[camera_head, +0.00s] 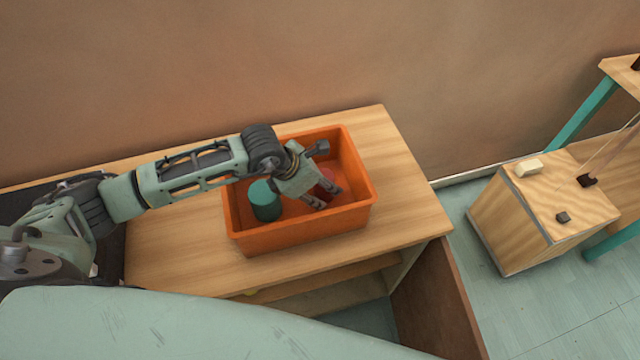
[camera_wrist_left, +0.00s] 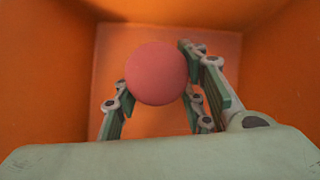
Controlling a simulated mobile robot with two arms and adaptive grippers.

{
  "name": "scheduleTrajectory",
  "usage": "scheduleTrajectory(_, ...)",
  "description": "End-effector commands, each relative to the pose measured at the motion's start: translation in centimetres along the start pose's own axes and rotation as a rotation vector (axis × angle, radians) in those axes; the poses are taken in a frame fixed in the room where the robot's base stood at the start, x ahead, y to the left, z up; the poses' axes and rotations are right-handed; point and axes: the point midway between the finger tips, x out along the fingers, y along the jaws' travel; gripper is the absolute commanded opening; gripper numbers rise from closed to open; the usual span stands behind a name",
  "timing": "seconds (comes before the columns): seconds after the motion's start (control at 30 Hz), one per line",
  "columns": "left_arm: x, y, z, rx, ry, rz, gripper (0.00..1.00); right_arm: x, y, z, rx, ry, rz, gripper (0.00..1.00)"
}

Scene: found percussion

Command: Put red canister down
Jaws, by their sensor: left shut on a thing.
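The red canister (camera_head: 326,184) is inside the orange bin, at its right part, mostly hidden behind my left gripper in the head view. My left gripper (camera_head: 330,198) reaches down into the bin and is shut on the canister. In the left wrist view the canister's round red top (camera_wrist_left: 156,73) sits between the fingers (camera_wrist_left: 158,95), with the orange bin walls around it. I cannot tell whether its base touches the bin floor. My right gripper is not in view.
The orange bin (camera_head: 300,238) stands on a wooden table (camera_head: 413,208). A teal canister (camera_head: 265,203) stands in its left part. A wooden box (camera_head: 535,215) with small blocks on top stands on the floor at right. The table's right end is clear.

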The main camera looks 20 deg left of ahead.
Motion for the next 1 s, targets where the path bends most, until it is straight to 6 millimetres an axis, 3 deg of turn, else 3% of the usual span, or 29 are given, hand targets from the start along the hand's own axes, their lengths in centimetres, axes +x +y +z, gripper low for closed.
scheduleTrajectory(0.3, 0.4, 0.0, -0.1, 0.002, -0.003, 0.001, 0.10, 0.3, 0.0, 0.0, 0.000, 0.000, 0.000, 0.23)
scheduleTrajectory(0.33, 0.3, 0.0, -0.1, 0.002, -0.002, 0.001, 0.40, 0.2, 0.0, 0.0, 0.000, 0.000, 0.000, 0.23)
scheduleTrajectory(0.53, 0.2, 0.0, -0.1, 0.001, -0.002, 0.001, 0.57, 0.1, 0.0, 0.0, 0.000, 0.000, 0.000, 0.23)
scheduleTrajectory(0.87, 0.1, 0.0, 0.0, 0.001, -0.002, 0.001, 0.57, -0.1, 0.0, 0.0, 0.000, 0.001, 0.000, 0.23)
scheduleTrajectory(1.0, -1.2, 0.1, 0.0, 0.002, -0.005, 0.003, 0.57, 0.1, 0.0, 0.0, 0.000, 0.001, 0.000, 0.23)
